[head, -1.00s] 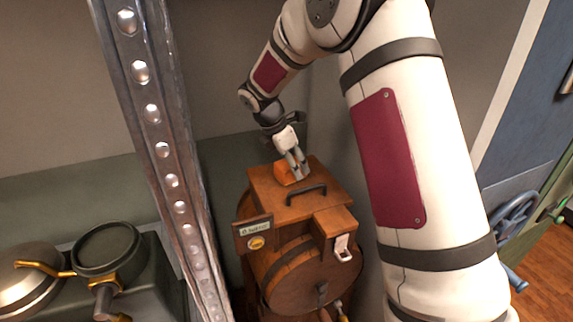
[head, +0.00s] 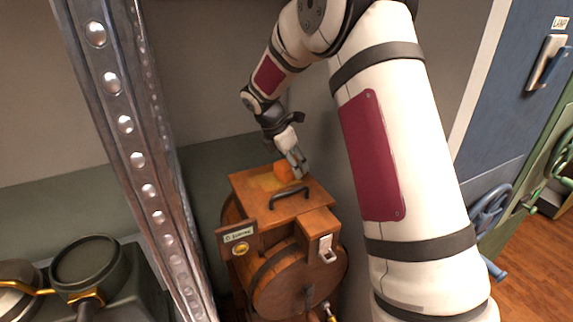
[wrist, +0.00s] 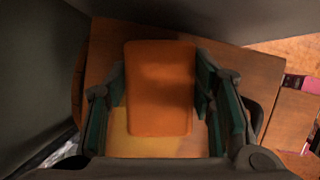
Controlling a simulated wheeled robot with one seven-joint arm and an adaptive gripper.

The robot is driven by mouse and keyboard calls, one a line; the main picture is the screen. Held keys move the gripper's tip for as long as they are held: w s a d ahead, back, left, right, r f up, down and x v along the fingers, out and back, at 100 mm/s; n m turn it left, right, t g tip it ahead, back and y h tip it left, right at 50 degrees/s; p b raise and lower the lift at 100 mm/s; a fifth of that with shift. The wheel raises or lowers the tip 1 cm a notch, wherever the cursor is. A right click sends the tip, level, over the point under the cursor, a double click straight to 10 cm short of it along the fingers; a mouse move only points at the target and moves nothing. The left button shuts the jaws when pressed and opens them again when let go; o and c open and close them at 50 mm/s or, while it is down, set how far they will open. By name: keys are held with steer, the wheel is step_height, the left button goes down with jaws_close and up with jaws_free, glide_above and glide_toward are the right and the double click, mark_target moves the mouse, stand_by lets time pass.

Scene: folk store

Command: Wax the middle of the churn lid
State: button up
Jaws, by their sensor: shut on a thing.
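The churn lid (head: 318,193) is a flat square wooden board with a dark handle (head: 290,196) near its front edge, on top of the wooden churn (head: 297,275). My gripper (head: 294,166) is shut on an orange block (head: 283,171) at the back part of the lid. In the wrist view the block (wrist: 160,88) fills the space between the two fingers. I cannot tell whether the block touches the lid.
A riveted metal post (head: 140,160) stands left of the churn. Left of it is a dark round pan (head: 88,262) with brass fittings. A small sign (head: 238,237) and a latch (head: 326,248) are on the churn's front. A blue cabinet (head: 515,110) stands at the right.

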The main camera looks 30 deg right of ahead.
mark_target(275, 165)
steer(key=shift+d, duration=1.05)
steer(key=shift+a+b, duration=0.4)
steer(key=shift+a, duration=6.95)
steer(key=shift+w+d, duration=0.1)
steer(key=shift+w, duration=0.25)
steer(key=shift+s+d+f, duration=0.1)
steer(key=shift+d+f, duration=0.05)
steer(key=shift+d, duration=7.1)
steer(key=shift+a, duration=2.5)
steer(key=shift+a+r, duration=0.15)
steer(key=shift+a, duration=1.4)
steer(key=shift+a+r, duration=0.1)
steer(key=shift+a, duration=1.4)
